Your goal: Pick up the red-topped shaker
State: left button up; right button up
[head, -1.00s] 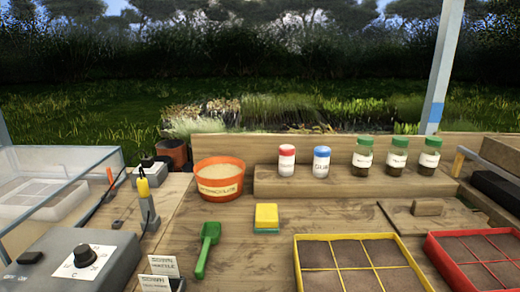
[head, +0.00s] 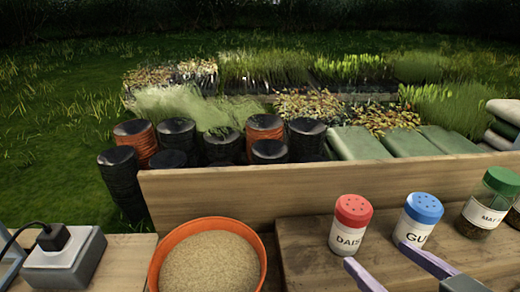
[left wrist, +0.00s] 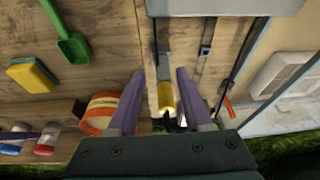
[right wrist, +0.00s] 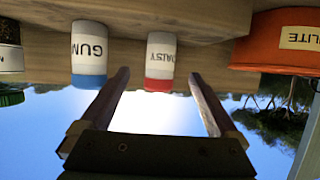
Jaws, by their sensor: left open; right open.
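The red-topped shaker (head: 348,232), white with a dark name label, stands upright on the wooden shelf in the head view. It appears upside down in the right wrist view (right wrist: 160,60), lined up between the fingertips. My right gripper (head: 375,254) is open and empty, with its fingertips just in front of the shaker; I see no contact. My left gripper (left wrist: 158,72) is open in the left wrist view, over the left side of the bench, away from the shaker. The shaker also shows small there (left wrist: 47,138).
A blue-topped shaker (head: 418,220) stands close right of it, then a green-topped jar (head: 489,203). An orange tub (head: 165,270) of grainy material is to the left. A wooden back board (head: 220,195) rises behind. A yellow-topped tool (left wrist: 166,97) shows between my left fingers.

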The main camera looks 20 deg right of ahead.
aim_at(358, 237)
jog(key=x, duration=0.4)
jog(key=shift+a, duration=0.1)
jog(key=shift+b+x, duration=0.45)
jog(key=shift+x, duration=2.5)
jog(key=shift+r, duration=0.15)
jog(key=c, duration=1.5)
